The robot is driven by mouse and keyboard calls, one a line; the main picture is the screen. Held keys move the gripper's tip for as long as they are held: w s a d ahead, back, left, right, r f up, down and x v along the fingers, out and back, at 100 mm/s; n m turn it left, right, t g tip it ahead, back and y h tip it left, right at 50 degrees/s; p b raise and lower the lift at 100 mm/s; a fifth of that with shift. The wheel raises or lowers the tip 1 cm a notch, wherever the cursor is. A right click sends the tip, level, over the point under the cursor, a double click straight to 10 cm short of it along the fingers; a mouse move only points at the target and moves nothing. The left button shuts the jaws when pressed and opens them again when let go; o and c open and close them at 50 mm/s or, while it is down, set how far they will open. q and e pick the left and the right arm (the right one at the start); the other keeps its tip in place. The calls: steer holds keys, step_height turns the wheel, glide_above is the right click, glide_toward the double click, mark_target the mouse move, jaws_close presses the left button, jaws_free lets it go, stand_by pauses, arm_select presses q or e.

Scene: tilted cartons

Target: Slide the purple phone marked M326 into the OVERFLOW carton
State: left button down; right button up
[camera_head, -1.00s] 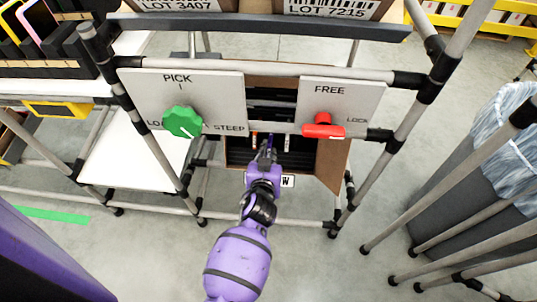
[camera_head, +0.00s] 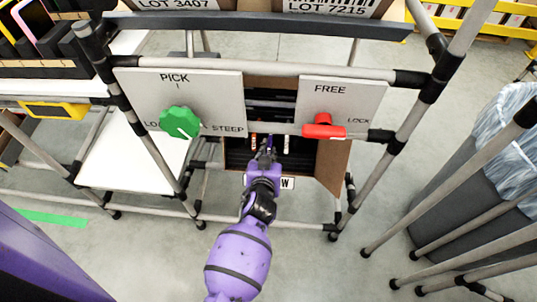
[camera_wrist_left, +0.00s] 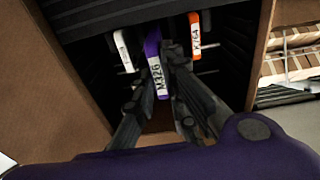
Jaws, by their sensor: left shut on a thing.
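The purple phone (camera_wrist_left: 154,62) with the white label M326 stands edge-on in the dark slotted inside of a carton in the left wrist view. My left gripper (camera_wrist_left: 164,64) is shut on it, one finger on each side. The carton's brown flap (camera_head: 333,165) hangs at the right. Its front label (camera_head: 288,183) is mostly covered by my gripper, with only a W readable. My right gripper is in neither view.
A white-labelled item (camera_wrist_left: 124,52) and an orange item (camera_wrist_left: 194,36) stand either side of the phone. Above the opening are a green knob (camera_head: 180,122) pointing toward STEEP and a red lever (camera_head: 323,130). Rack posts (camera_head: 420,100) flank the carton.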

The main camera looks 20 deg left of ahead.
arm_select(q)
steer(key=shift+b+x, duration=0.5)
steer(key=shift+x, duration=0.45)
steer(key=shift+w+a+f+b, duration=0.15)
steer(key=shift+w+f+b, duration=0.3)
steer(key=shift+w, duration=0.15)
stand_by(1.1)
stand_by(0.5)
steer(key=c, duration=1.7)
jaws_free()
steer(key=shift+s, duration=0.1)
